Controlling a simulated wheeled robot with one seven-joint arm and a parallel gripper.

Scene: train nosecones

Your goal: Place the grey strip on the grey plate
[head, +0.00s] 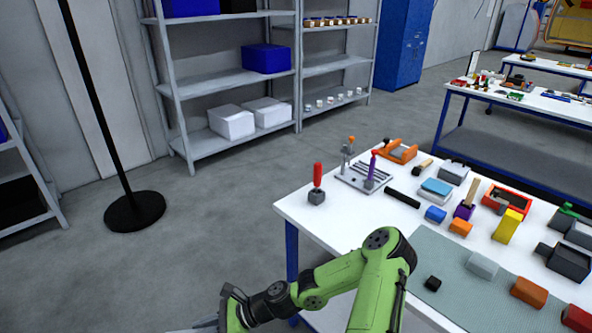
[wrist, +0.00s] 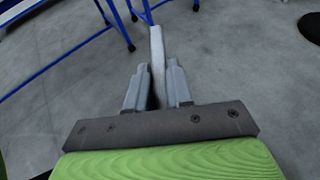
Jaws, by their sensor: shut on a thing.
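My gripper (wrist: 157,78) is shut on a light grey strip (wrist: 157,45), which stands out past the fingertips in the wrist view. The strip is over the grey floor, clear of the table. In the head view my arm reaches down to the lower left, beside the white table, and the gripper is mostly cut off by the bottom edge. A grey plate (head: 350,179) with dark slots lies at the table's far left part, with a purple-handled tool and an orange-topped clamp on it. It is well away from my gripper.
The white table (head: 330,222) holds a red-handled tool (head: 317,182), a black bar (head: 402,199), several coloured blocks and a grey-green mat (head: 432,250). Blue table legs show in the wrist view. Shelves (head: 225,85) and a black pole base (head: 135,211) stand behind. Floor left of the table is free.

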